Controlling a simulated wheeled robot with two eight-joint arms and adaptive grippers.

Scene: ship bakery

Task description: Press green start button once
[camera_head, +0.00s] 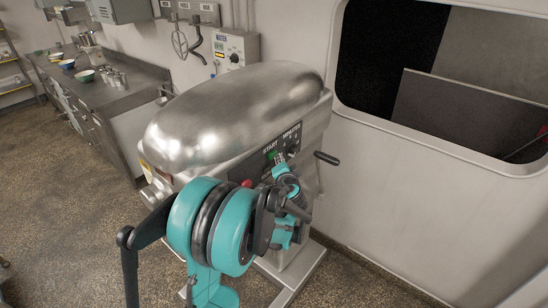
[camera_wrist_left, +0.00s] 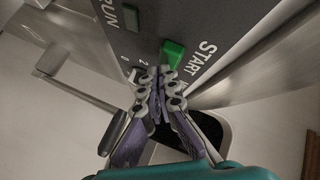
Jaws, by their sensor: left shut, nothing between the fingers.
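The mixer (camera_head: 235,115) is a big rounded metal machine with a dark control panel (camera_head: 268,160) on its front side. The green start button (camera_wrist_left: 174,53) sits beside the word START in the left wrist view. In the head view a bit of green (camera_head: 272,155) shows under that word, partly hidden by my gripper. My left gripper (camera_wrist_left: 158,72) is shut and empty. Its fingertips lie just below the button's lower edge in the wrist view; I cannot tell whether they touch it. In the head view my left gripper (camera_head: 282,172) is in front of the panel, with my teal wrist covering the panel's lower part.
A second green piece (camera_wrist_left: 131,17) sits near the word RUN. A red knob (camera_head: 247,183) shows beside my wrist. A black lever (camera_head: 327,158) sticks out at the mixer's right. A counter (camera_head: 120,90) with bowls stands at the left; floor there is open.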

